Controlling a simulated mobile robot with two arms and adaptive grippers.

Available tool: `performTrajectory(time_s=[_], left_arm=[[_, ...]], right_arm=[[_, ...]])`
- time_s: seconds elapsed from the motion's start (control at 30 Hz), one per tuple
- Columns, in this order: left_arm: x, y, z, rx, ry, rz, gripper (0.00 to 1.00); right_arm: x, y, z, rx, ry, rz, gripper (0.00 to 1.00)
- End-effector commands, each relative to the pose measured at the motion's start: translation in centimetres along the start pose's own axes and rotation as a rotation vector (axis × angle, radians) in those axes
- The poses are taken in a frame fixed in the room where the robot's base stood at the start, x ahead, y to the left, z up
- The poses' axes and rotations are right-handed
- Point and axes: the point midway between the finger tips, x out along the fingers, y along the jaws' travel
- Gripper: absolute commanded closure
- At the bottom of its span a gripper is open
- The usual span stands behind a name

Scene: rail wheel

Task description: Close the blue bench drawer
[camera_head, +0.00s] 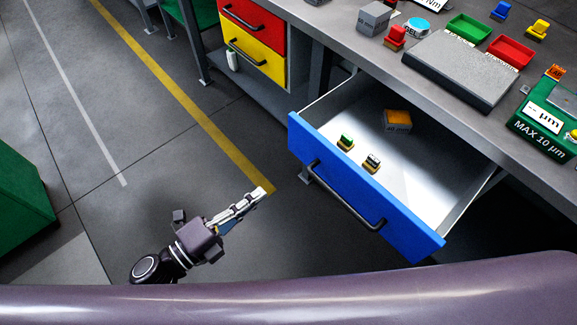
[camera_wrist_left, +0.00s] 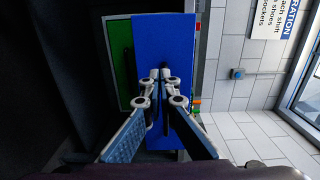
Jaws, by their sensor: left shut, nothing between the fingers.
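The blue bench drawer (camera_head: 365,190) is pulled out from under the grey bench top in the head view. Its front has a dark bar handle (camera_head: 345,195). An orange-topped grey block (camera_head: 397,121), a green-topped piece (camera_head: 346,141) and a white-topped piece (camera_head: 372,162) lie inside it. My left gripper (camera_head: 264,191) is shut and empty, to the left of the drawer front and apart from it. In the left wrist view, the blue front (camera_wrist_left: 180,40) stands beyond my left gripper (camera_wrist_left: 160,73). My right gripper is not in view.
A red drawer (camera_head: 252,24) and a yellow drawer (camera_head: 255,55) sit farther back. The bench top (camera_head: 345,42) holds trays, blocks and a green gauge box (camera_head: 545,125). A green cabinet (camera_head: 22,195) stands at the left. The floor between is clear.

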Motion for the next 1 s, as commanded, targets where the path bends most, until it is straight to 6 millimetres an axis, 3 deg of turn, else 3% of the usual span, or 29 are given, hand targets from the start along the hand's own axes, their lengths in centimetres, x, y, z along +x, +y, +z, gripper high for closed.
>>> performTrajectory(time_s=[0.27,0.7,1.0], left_arm=[[2.7,-0.8,-0.5,0.02,0.016,-0.013,1.0],[11.6,-0.7,-0.5,0.017,0.012,-0.011,1.0],[14.0,-0.6,-0.5,0.017,0.012,-0.008,1.0]], right_arm=[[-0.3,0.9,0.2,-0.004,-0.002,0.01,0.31],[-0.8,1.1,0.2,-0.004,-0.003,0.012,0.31],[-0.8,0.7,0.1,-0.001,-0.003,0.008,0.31]])
